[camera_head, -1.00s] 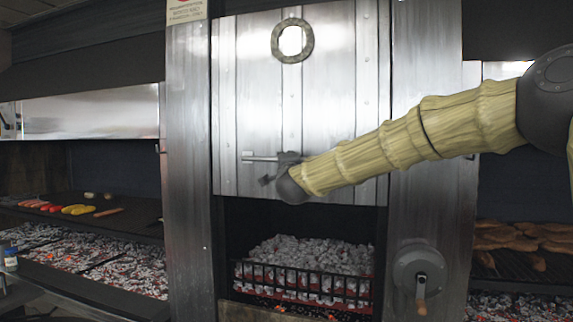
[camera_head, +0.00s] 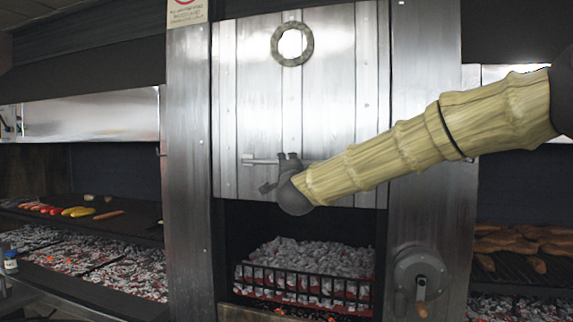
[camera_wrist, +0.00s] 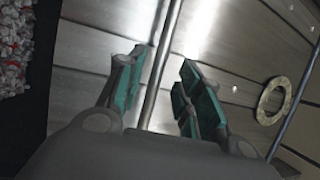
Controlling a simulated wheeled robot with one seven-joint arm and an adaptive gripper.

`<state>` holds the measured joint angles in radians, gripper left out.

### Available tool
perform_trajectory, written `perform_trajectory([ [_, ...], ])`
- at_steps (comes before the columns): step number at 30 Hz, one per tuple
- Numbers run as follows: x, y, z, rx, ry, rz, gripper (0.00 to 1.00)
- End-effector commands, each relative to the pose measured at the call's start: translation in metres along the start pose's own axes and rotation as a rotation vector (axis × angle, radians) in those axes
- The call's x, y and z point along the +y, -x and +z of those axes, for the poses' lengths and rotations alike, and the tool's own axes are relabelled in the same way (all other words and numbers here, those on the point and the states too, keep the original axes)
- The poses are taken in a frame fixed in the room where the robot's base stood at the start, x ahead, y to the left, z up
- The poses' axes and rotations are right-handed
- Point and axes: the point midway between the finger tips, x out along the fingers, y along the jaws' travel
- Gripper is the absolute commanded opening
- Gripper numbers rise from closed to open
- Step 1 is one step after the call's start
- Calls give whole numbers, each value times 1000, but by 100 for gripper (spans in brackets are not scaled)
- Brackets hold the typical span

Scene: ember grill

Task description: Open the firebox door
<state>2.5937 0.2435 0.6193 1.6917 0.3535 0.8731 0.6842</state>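The firebox door (camera_head: 335,100) is a tall riveted metal panel with a round ring-framed window (camera_head: 292,43). It stands above a dark opening with coals visible below its lower edge. A thin horizontal handle bar (camera_head: 258,161) crosses its lower part. My gripper (camera_head: 278,173) is at this bar, its wrist partly hiding the bar's right part. In the wrist view my gripper (camera_wrist: 164,62) has its two teal-padded fingers apart, one on each side of the handle bar (camera_wrist: 158,75). Gaps show between the bar and both pads.
A basket of coals (camera_head: 300,270) sits in the opening under the door. A crank wheel (camera_head: 420,275) is on the right post. Grills with food lie on the left (camera_head: 75,211) and right (camera_head: 515,240). A small bottle (camera_head: 10,262) stands at the far left.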

Motion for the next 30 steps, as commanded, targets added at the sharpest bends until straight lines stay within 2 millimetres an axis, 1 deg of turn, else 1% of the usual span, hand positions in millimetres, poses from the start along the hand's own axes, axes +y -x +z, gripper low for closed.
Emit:
perform_trajectory([
  [1, 0, 10, -1, -1, -1, 1, 35],
  [6, 0, 41, 0, 0, -1, 0, 35],
  [9, -1, 55, -1, 1, -1, 0, 35],
  [13, 0, 68, -1, 0, -1, 0, 35],
  [18, -1, 76, -1, 1, 0, -1, 35],
  [27, 0, 76, -1, 1, 0, -1, 35],
  [29, 4, 76, -1, 0, 4, 4, 35],
  [30, 10, 76, 0, -3, 11, 11, 35],
])
